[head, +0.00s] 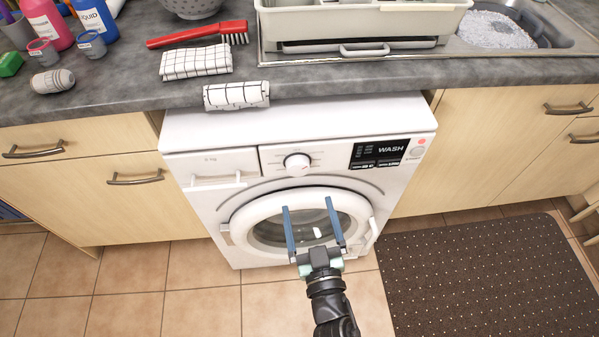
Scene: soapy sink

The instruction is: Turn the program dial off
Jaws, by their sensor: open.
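The program dial (297,163) is a round white knob on the upper front panel of the white washing machine (205,218). A small red mark shows on its face. A black display reading WASH (379,152) is to its right. My gripper (308,208) is open and empty, its two blue fingers spread wide and pointing up the picture. It is in front of the round door (240,217), below the dial in the picture and apart from it. The dial is fully visible; the gripper hides part of the door.
A grey counter (120,85) overhangs the machine, with a folded checked cloth (236,95) at its edge. Wooden drawers with metal handles (135,178) flank the machine. A dark dotted mat (480,280) lies on the tiled floor at right. The space before the dial is clear.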

